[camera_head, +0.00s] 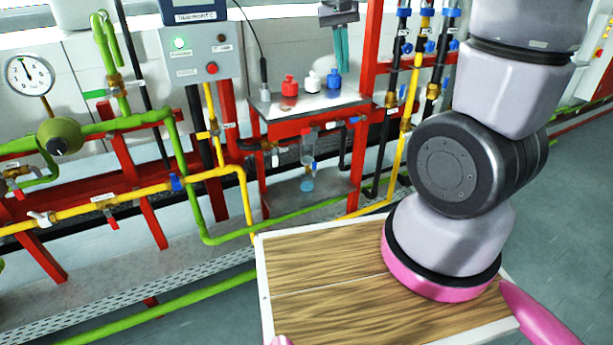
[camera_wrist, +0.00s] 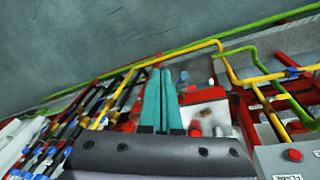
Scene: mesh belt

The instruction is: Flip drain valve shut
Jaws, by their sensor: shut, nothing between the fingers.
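My gripper (camera_head: 341,70) hangs at the top of the head view, its teal fingers pointing down above the back right of the small metal shelf. The fingers are together and empty; they also show in the wrist view (camera_wrist: 160,74). Below the shelf's front edge is a small valve with a red handle (camera_head: 308,132), above a clear vessel (camera_head: 307,160). A blue-handled fitting (camera_head: 357,119) sits to its right. No readable label shows which one is the drain valve, and the handle positions are too small to tell. My gripper appears apart from both.
Red, white and blue bottles (camera_head: 333,79) stand on the metal shelf (camera_head: 310,102). A grey control box (camera_head: 203,54) is to the left. Yellow pipes (camera_head: 205,174) and green pipes (camera_head: 188,190) run around the red frame. Several vertical pipes stand at the right.

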